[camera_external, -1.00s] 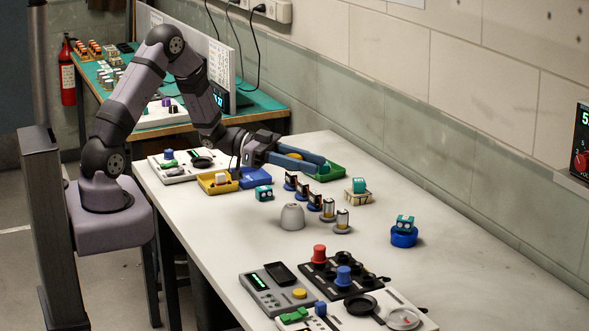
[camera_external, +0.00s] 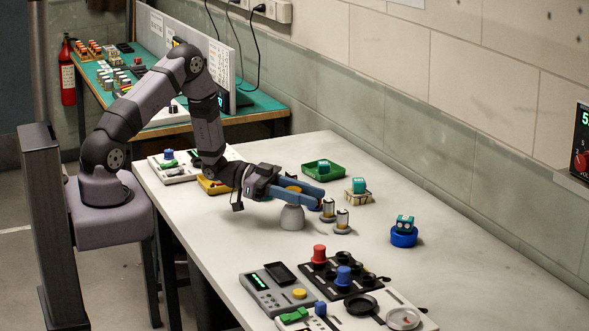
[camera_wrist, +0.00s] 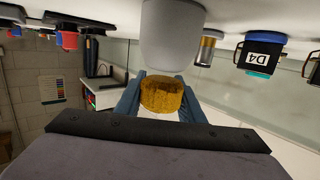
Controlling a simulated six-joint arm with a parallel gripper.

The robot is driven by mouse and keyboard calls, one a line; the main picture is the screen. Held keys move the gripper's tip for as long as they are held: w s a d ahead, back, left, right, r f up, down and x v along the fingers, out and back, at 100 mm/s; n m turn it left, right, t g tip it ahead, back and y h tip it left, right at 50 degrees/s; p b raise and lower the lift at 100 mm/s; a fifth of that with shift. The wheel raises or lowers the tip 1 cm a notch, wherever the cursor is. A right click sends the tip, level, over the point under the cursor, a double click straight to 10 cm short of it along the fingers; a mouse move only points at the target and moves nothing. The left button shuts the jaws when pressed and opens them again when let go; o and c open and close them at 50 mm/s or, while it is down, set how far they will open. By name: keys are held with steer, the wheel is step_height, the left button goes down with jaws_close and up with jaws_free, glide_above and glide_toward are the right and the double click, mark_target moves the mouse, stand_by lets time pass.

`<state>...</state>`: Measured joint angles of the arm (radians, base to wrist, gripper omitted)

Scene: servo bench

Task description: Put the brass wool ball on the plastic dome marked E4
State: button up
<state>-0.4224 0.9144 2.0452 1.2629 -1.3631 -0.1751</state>
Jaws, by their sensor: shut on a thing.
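My gripper (camera_external: 306,194) is shut on the brass wool ball (camera_wrist: 162,94), a rough golden lump between the blue fingers in the wrist view. The ball (camera_external: 293,189) shows partly in the external view. The pale grey plastic dome (camera_external: 292,218) stands on the bench directly under my gripper. The dome also fills the top middle of the wrist view (camera_wrist: 172,35), which appears upside down. The ball is at the dome's top end; whether they touch I cannot tell. No E4 mark is legible on the dome.
Two small metal-topped cylinders (camera_external: 343,219) stand close right of the dome. A part marked D4 (camera_wrist: 262,56) is nearby in the wrist view. A green tray (camera_external: 337,172), a blue round stand (camera_external: 404,238) and control panels (camera_external: 270,294) surround the area.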

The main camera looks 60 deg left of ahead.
steer(key=shift+f, duration=0.4)
steer(key=shift+f, duration=0.15)
steer(key=o, duration=1)
steer(key=shift+s+a+b, duration=0.3)
steer(key=shift+s+a, duration=0.05)
steer(key=shift+a, duration=0.1)
steer(key=b+v, duration=0.3)
steer(key=v, duration=0.8)
